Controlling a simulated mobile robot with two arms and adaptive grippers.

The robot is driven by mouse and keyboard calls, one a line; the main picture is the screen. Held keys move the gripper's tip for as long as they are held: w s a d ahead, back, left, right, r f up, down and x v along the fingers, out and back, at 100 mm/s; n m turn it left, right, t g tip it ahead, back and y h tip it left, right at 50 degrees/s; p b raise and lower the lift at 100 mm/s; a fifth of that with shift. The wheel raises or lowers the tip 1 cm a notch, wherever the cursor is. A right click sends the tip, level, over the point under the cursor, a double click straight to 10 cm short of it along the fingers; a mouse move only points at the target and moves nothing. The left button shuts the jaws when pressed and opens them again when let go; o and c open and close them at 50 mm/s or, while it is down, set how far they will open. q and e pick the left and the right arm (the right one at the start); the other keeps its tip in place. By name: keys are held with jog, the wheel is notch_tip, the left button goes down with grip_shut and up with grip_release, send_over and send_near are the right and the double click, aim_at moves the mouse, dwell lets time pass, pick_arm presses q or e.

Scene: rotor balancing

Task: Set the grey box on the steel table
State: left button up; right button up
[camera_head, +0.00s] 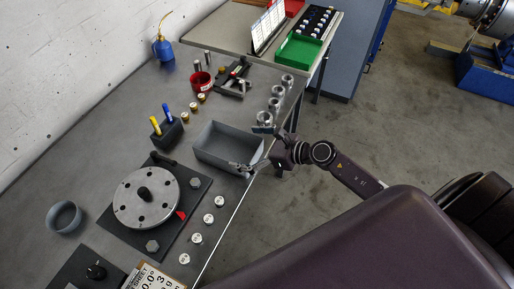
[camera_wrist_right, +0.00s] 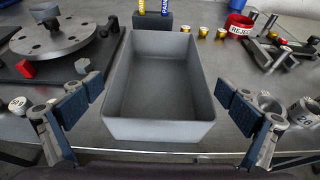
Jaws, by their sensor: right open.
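The grey box (camera_head: 222,135) is an empty, open-topped bin standing upright on the steel table (camera_head: 222,91), close to the table's front edge. In the right wrist view the box (camera_wrist_right: 160,129) fills the middle, and the steel table (camera_wrist_right: 215,60) shows around it. My right gripper (camera_head: 252,148) is at the box's near right side in the head view. In the right wrist view its fingers (camera_wrist_right: 158,118) are spread wide, one to each side of the box, with gaps between pads and walls. My left gripper is not in view.
A rotor disc (camera_head: 146,197) on a dark plate stands left of the box. A pen holder (camera_head: 167,132) is just behind it. Several metal collars (camera_head: 276,104) line the table's right edge. A red cup (camera_head: 201,81) and a blue oil can (camera_head: 163,47) stand farther back.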

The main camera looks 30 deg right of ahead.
jog(key=v, duration=0.4)
jog(key=shift+s+d+b, duration=0.2)
jog(key=shift+b, duration=0.2)
jog(key=shift+s+d+r, duration=0.25)
jog(key=shift+s+r, duration=0.1)
